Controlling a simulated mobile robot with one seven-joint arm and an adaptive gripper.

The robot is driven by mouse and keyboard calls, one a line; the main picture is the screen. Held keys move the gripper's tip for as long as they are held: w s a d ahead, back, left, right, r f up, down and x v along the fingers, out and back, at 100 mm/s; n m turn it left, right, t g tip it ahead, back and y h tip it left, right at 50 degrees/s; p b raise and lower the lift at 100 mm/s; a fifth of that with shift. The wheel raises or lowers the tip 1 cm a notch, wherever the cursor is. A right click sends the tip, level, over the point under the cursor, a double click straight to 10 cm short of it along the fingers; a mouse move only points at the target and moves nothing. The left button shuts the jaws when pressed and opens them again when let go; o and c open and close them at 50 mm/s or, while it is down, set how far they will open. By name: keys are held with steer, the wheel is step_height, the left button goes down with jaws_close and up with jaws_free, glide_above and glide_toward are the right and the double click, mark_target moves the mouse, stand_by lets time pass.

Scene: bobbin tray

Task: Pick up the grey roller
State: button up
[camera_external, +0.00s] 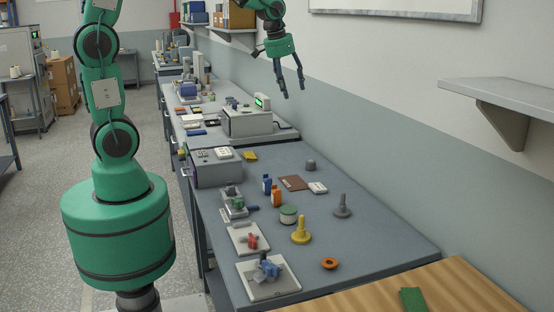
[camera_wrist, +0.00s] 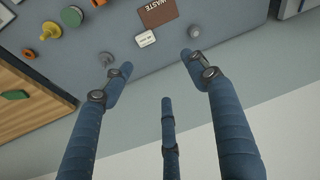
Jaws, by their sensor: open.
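Two grey pieces lie on the grey bench top, and I cannot tell for sure which is the grey roller. One is a short, rounded grey piece (camera_external: 310,165) near the wall; it also shows near the right fingertip in the wrist view (camera_wrist: 194,32). The other is a grey piece with a wide base and upright stem (camera_external: 342,207), left of the fingers in the wrist view (camera_wrist: 106,60). My gripper (camera_external: 288,85) has three blue fingers, spread and empty, high above the bench; they also show in the wrist view (camera_wrist: 158,72).
The wall and a shelf (camera_external: 510,95) stand to the right.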

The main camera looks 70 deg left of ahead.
steer(key=w+a+f+n+g, duration=0.1)
steer(key=w+a+f+n, duration=0.1)
steer(key=w+a+f, duration=0.75)
steer(key=n+g+p, duration=0.1)
glide_above(311, 160)
steer(key=s+d, duration=0.1)
step_height(311, 160, down, 15)
steer(key=shift+s+d, duration=0.2)
steer(key=f, duration=0.8)
steer(key=shift+w+a+f, duration=0.25)
steer(key=shift+w, duration=0.15)
steer(key=shift+w+a+f+b, duration=0.1)
steer(key=shift+f+b, duration=0.1)
steer(key=shift+f, duration=0.65)
steer(key=shift+a+f+b, duration=0.1)
steer(key=shift+f+b, duration=0.05)
steer(key=shift+f, duration=0.7)
steer(key=shift+w+a+f+b, duration=0.1)
steer(key=shift+f+b, duration=0.1)
steer(key=shift+f, duration=0.65)
